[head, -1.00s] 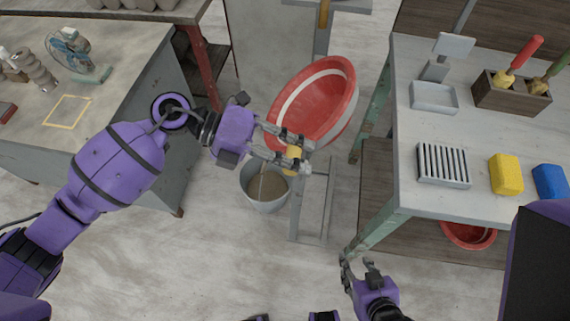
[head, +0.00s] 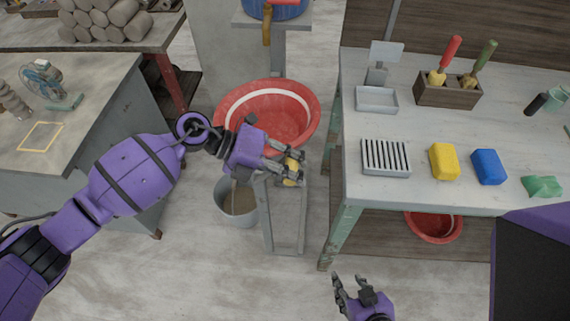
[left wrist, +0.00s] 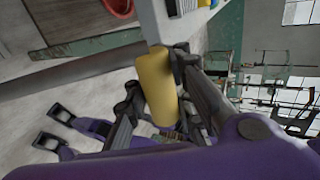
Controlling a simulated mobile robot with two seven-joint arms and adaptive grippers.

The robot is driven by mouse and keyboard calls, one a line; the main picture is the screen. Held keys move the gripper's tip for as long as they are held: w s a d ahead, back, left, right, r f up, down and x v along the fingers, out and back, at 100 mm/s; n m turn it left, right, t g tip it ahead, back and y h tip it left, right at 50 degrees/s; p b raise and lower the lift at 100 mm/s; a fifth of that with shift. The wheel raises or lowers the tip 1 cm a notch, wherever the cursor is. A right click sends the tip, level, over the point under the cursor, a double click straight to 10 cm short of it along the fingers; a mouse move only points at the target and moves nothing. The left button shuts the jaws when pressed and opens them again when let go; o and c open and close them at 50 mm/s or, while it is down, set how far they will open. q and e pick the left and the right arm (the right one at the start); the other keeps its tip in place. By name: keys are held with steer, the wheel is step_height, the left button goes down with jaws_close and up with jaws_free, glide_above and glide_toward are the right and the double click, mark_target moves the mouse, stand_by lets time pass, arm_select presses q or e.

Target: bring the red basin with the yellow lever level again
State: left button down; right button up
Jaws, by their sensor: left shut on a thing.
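The red basin (head: 270,100), with a pale band inside, sits on a grey stand (head: 268,240). Its rim looks about level in the head view, and its inside looks empty. My left gripper (head: 294,168) is shut on the yellow lever (head: 291,180) in front of the basin. The lever shows as a yellow cylinder (left wrist: 157,88) between the fingers in the left wrist view. The fingers hide part of it in the head view. My right gripper (head: 350,282) is open and empty, low in front of the right bench.
A grey bucket (head: 237,205) with murky contents stands on the floor left of the stand. The right bench (head: 400,125) holds a yellow block, a blue block and a slotted tray. Another red basin (head: 433,228) sits below it. A left table (head: 85,95) stands near my left arm.

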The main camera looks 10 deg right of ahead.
arm_select(q)
steer(key=shift+d+f, duration=0.15)
steer(key=shift+f, duration=0.05)
arm_select(e)
steer(key=shift+s+d, duration=0.1)
steer(key=shift+s, duration=0.25)
arm_select(q)
steer(key=shift+f, duration=0.15)
arm_select(e)
steer(key=shift+w, duration=0.1)
arm_select(q)
steer(key=c, duration=1.5)
jaws_free()
steer(key=v, duration=1.2)
